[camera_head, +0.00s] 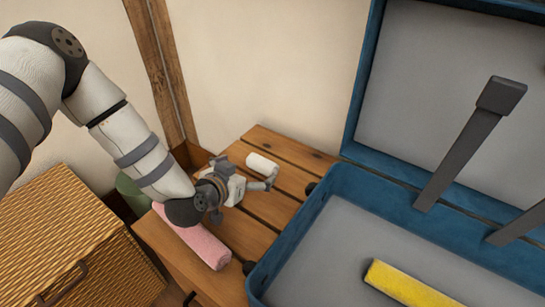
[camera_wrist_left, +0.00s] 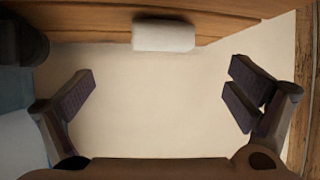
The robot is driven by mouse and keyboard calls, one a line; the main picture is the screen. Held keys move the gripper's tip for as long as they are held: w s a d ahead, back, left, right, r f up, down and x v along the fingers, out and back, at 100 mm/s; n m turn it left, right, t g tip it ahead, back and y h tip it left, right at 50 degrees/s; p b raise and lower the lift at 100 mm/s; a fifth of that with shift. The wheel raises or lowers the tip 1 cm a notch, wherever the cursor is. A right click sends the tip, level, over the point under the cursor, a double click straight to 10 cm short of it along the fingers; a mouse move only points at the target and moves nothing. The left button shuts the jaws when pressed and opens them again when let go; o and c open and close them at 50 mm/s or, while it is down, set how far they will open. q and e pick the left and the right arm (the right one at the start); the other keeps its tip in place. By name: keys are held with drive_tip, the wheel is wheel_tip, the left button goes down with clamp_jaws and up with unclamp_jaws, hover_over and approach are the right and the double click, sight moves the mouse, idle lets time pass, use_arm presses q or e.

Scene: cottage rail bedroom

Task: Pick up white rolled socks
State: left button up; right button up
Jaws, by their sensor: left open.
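The white rolled socks (camera_head: 262,163) lie on the slatted wooden rack, beside the suitcase. In the left wrist view the white roll (camera_wrist_left: 163,36) sits at the top centre, against the brown wood. My left gripper (camera_head: 252,178) is just in front of the roll in the head view, with its fingers apart. In the left wrist view the gripper (camera_wrist_left: 160,85) is open, and nothing is between its fingers. The roll appears beyond the fingertips, apart from them. My right gripper is not in view.
An open blue suitcase (camera_head: 310,235) with dark upright struts (camera_head: 470,145) stands at right, holding a yellow roll (camera_head: 410,285). A pink roll (camera_head: 205,248) lies on the wooden rack (camera_head: 285,178) below my left arm. A wicker chest (camera_head: 70,235) is at left. The wall is close behind.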

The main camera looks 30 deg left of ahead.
sight(259, 164)
use_arm(q)
drive_tip(key=b+x, duration=0.1)
drive_tip(key=x, duration=0.4)
drive_tip(key=b+x, duration=0.2)
drive_tip(key=x, duration=0.3)
drive_tip(key=shift+s+a+f, duration=0.15)
drive_tip(key=shift+a+f, duration=0.1)
drive_tip(key=shift+r, duration=0.1)
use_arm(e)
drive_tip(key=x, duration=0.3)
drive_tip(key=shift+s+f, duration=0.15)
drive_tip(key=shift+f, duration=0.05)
use_arm(q)
drive_tip(key=c, duration=1.2)
